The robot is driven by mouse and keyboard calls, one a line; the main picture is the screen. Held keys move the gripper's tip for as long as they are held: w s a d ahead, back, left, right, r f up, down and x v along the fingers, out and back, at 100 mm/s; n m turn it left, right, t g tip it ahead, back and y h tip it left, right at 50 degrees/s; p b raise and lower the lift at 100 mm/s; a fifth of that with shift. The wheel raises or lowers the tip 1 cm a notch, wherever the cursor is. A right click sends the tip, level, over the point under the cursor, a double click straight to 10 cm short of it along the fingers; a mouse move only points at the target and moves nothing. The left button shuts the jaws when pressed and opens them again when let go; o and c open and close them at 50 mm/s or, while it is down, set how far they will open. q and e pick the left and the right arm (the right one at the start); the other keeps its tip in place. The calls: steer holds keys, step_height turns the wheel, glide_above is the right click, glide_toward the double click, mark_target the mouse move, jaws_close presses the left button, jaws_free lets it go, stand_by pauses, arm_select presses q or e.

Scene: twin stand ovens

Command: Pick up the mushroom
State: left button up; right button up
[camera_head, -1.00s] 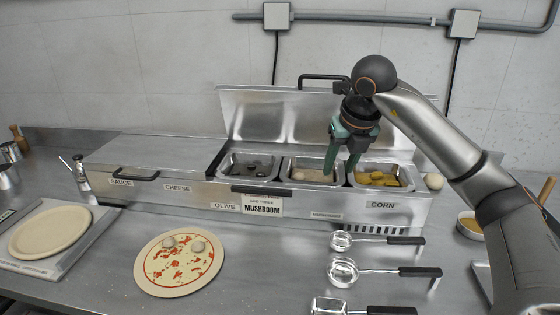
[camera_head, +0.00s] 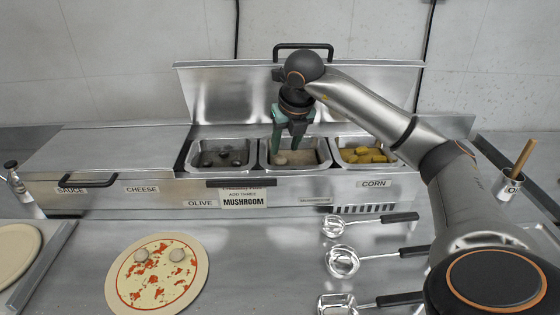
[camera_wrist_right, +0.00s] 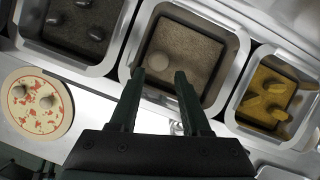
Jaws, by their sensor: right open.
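A pale round mushroom (camera_head: 281,160) lies in the middle metal bin (camera_head: 291,167), toward its left side. It also shows in the right wrist view (camera_wrist_right: 158,64), just beyond my left fingertip. My right gripper (camera_head: 289,145) points down over the middle bin with its fingers apart and nothing between them. In the right wrist view my right gripper (camera_wrist_right: 161,78) is open, with the mushroom close to the fingertips. Whether the fingers touch it I cannot tell. Two pale mushrooms (camera_head: 177,255) sit on the pizza (camera_head: 155,284). My left gripper is not in view.
The olive bin (camera_head: 219,170) is left of the middle bin and the corn bin (camera_head: 365,168) is right. The raised lid (camera_head: 230,95) stands behind. Several ladles (camera_head: 343,262) lie on the front counter. A cup (camera_head: 506,187) stands at right.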

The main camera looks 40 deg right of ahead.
mark_target(281, 159)
steer(key=x, duration=0.5)
steer(key=shift+a+f+p, duration=0.15)
steer(key=shift+f+p, duration=0.05)
steer(key=shift+p, duration=0.1)
steer(key=c, duration=0.7)
steer(key=shift+o, duration=0.2)
steer(key=shift+r, duration=0.2)
